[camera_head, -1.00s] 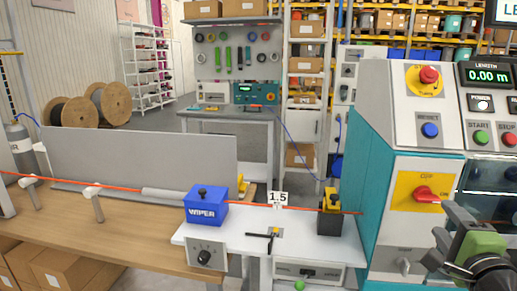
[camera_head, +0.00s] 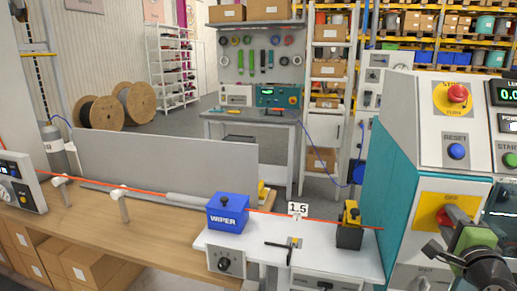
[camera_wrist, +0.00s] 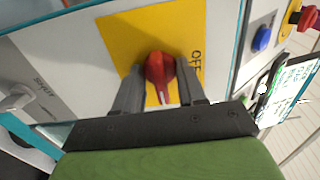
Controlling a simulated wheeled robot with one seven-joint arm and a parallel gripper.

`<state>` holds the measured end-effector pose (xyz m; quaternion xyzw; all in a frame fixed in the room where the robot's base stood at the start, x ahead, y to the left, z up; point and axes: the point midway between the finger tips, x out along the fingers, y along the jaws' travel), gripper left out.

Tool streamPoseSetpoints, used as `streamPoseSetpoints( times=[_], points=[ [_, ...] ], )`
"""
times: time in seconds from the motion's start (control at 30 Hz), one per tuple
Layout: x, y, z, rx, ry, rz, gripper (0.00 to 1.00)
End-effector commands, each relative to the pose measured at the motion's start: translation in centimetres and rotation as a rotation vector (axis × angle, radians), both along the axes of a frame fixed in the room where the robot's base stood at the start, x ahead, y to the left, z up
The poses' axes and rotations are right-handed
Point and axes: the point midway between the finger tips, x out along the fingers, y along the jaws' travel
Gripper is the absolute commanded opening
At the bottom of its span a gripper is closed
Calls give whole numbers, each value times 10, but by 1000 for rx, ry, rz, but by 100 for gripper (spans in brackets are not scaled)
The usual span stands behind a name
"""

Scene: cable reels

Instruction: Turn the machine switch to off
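The machine switch is a red rotary knob (camera_head: 443,216) on a yellow plate (camera_head: 462,201) on the machine's front. OFF is printed at the plate's top. In the wrist view, the knob (camera_wrist: 158,72) has its white-marked end pointing down the picture, at a right angle from the OFF label (camera_wrist: 196,63), which lies to the right. My gripper (camera_head: 445,230) is at the switch. In the wrist view, my gripper (camera_wrist: 160,82) is open, with one finger on each side of the knob and a small gap at each side. The ON label is hidden.
Above the switch are a blue reset button (camera_head: 457,151) and a red stop button (camera_head: 458,93). A grey knob (camera_wrist: 18,98) sits on the panel near the switch. The bench with the blue wiper box (camera_head: 228,212) and orange cable stands to the left.

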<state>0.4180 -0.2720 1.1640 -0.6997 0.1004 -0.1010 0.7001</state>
Motion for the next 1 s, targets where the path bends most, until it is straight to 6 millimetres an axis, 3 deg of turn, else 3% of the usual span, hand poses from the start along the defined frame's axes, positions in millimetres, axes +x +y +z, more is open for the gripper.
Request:
streamPoseSetpoints(
  times=[0.23,1.0],
  points=[
    [0,0,-1,-26,8,1,23],
    [0,0,-2,-384,113,1,23]
  ],
)
